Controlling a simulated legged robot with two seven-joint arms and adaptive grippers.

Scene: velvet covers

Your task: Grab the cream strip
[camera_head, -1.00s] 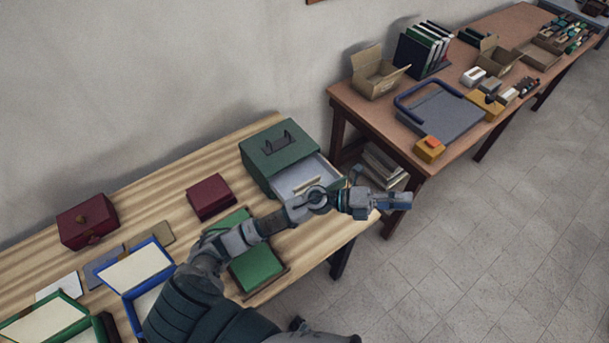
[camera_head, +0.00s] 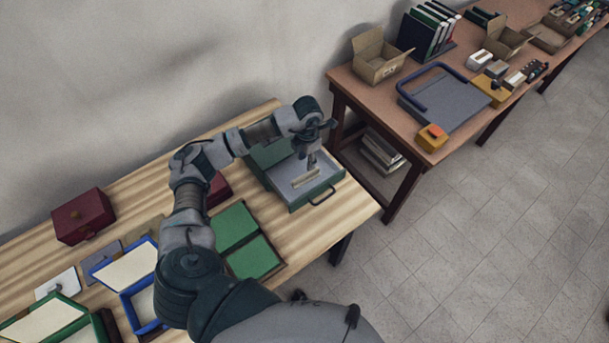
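The cream strip (camera_head: 306,179) lies in the open grey-lined drawer (camera_head: 327,183) of the green box (camera_head: 268,153). My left gripper (camera_head: 311,164) points down over the drawer, right above the strip. Its fingers look narrow and small here, and I cannot tell whether they are apart or closed, or whether they touch the strip. My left arm hides much of the green box's top. My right gripper is out of view.
On the striped wooden table (camera_head: 345,205) are an open green case (camera_head: 242,240), a dark red box (camera_head: 83,216), another red box (camera_head: 218,190) partly behind my arm, and a blue-framed box (camera_head: 125,268). A brown table (camera_head: 349,84) with cartons stands beyond a gap.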

